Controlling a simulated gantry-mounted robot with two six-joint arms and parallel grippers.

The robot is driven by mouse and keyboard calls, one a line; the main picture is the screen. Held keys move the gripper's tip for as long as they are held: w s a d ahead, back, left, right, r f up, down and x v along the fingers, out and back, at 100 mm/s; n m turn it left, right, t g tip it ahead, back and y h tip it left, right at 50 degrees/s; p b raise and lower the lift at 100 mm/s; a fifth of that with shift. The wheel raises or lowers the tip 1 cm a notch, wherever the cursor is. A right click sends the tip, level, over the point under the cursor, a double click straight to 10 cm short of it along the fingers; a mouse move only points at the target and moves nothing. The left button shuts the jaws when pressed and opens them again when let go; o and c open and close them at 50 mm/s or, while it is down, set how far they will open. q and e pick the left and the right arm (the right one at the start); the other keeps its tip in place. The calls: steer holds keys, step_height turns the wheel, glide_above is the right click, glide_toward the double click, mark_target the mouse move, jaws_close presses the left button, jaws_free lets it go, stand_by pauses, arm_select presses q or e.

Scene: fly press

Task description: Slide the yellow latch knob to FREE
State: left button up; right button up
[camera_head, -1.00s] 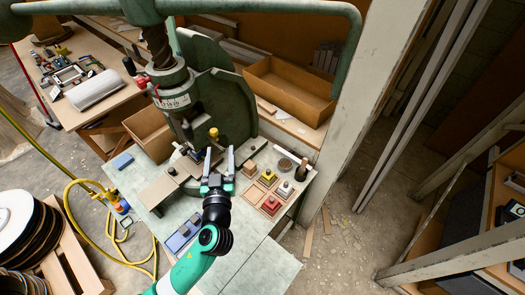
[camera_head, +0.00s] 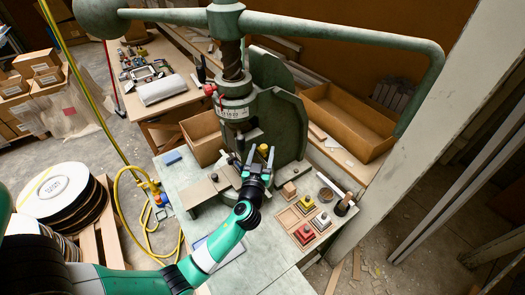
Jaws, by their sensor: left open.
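The yellow latch knob (camera_head: 263,148) sits low on the green fly press (camera_head: 275,125), beside the ram, in the head view. My left gripper (camera_head: 259,155) is open at the front of the press, its two grey fingers pointing up toward the knob. The knob shows between the fingertips; I cannot tell whether it lies between them in depth or behind them. No contact is visible. Any FREE marking is too small to read. My right gripper is not in view.
A wooden tray (camera_head: 305,208) with coloured blocks and a red-topped block (camera_head: 303,234) lie right of my arm. A cardboard bin (camera_head: 203,139) stands left of the press, and a long open box (camera_head: 345,120) behind right. The bench front (camera_head: 265,250) is mostly clear.

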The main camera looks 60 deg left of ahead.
arm_select(q)
steer(key=shift+w+a, duration=0.1)
steer(key=shift+a, duration=0.05)
jaws_close()
stand_by(1.4)
